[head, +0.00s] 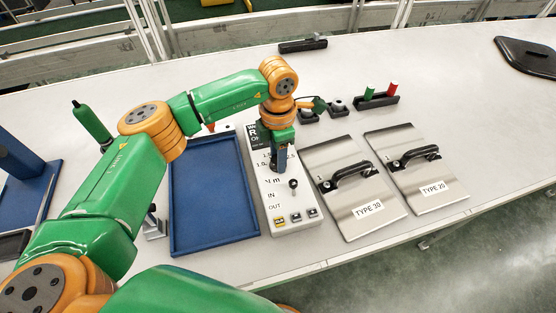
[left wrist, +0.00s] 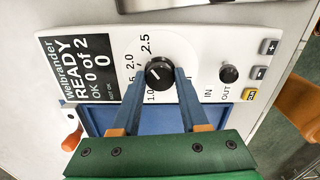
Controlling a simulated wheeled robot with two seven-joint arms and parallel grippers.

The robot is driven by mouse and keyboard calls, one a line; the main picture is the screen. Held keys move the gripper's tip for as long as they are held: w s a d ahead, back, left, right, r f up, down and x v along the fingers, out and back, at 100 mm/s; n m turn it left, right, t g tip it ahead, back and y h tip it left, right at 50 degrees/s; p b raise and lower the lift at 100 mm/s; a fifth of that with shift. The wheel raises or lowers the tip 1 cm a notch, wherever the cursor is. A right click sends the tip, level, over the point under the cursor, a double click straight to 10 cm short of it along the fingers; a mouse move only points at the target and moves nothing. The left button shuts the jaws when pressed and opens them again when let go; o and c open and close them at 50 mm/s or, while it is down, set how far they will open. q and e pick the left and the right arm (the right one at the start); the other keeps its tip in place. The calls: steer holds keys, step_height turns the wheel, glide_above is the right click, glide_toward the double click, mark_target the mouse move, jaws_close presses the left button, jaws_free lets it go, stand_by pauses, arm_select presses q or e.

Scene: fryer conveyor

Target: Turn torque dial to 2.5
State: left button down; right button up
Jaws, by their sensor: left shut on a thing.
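The torque dial (left wrist: 159,73) is a round black knob on a white control panel (head: 292,235). In the left wrist view its printed scale runs from 1.0 to 2.5. A small light mark shows on the knob, but I cannot read its setting surely. My left gripper (head: 280,166) reaches down over the panel and hides the dial in the head view. In the left wrist view its two blue fingers (left wrist: 161,80) are shut on the dial, one on each side. My right gripper is not in view.
The panel has a READY display (left wrist: 78,69), an IN/OUT knob (left wrist: 229,73) and several buttons. A blue tray (head: 215,240) lies left of it. Two metal plates with black handles, TYPE 30 (head: 340,200) and TYPE 20 (head: 425,190), lie right. The table behind is mostly clear.

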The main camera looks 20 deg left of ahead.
arm_select(q)
steer(key=shift+m+b, duration=0.55)
steer(key=shift+m, duration=0.45)
steer(key=shift+r, duration=0.1)
steer(key=shift+c, duration=2.1)
jaws_free()
step_height(320, 180, up, 6)
steer(key=shift+r+b, duration=0.25)
steer(key=shift+b, duration=0.5)
steer(key=shift+r, duration=0.25)
